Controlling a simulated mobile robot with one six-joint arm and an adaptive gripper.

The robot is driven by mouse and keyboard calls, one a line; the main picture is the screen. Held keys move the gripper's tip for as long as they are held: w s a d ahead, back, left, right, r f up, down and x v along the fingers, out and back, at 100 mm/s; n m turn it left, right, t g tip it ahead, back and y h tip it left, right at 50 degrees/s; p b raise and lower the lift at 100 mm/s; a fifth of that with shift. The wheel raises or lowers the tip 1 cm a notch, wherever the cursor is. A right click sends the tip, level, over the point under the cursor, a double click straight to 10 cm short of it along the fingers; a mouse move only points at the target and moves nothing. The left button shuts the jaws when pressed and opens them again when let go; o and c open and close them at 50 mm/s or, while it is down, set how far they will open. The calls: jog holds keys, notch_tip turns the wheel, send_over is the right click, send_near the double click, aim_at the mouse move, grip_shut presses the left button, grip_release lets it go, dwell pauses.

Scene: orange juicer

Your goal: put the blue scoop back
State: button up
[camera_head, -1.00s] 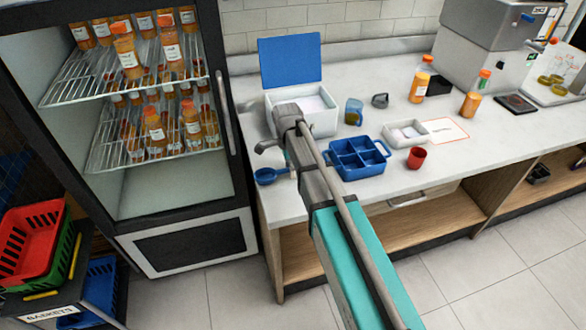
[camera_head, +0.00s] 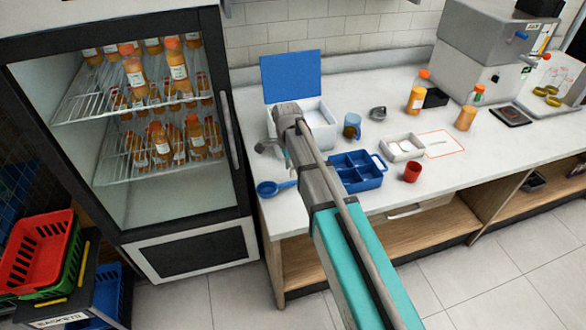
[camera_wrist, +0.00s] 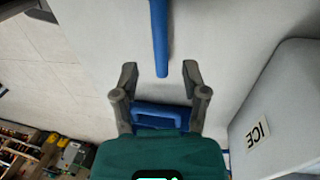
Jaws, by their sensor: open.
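The blue scoop (camera_head: 267,188) lies on the counter near its left front corner, with its handle pointing right. Its straight blue handle (camera_wrist: 160,38) shows in the wrist view, with its end just ahead of the gap between my fingertips. My gripper (camera_head: 273,153) is above the counter, beside the white ice bin (camera_head: 321,132). In the wrist view my gripper (camera_wrist: 160,76) is open and empty. The bin's blue lid (camera_head: 291,76) stands open. The bin's ICE-labelled side (camera_wrist: 257,135) is at right in the wrist view. My arm hides part of the bin.
A blue divided caddy (camera_head: 372,180) stands right of my arm; its handle (camera_wrist: 160,112) appears beyond my fingers. A blue-handled jug (camera_head: 352,126), a white tray (camera_head: 390,155) and a red cup (camera_head: 412,172) stand nearby. The bottle fridge (camera_head: 232,130) borders the counter's left end.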

notch_tip(320, 180, up, 6)
jog(key=w+p, duration=0.1)
jog(key=p, duration=0.4)
jog(key=shift+a, duration=0.15)
jog(key=shift+w, duration=0.1)
dwell(0.5)
jog(key=s+d+n+t, duration=0.2)
jog(key=s+d+n, duration=1.2)
jog(key=s+d, duration=0.2)
jog(key=shift+s+d+f+n, duration=0.15)
jog(key=shift+s+d+n, duration=0.25)
jog(key=shift+d, duration=0.4)
dwell(0.4)
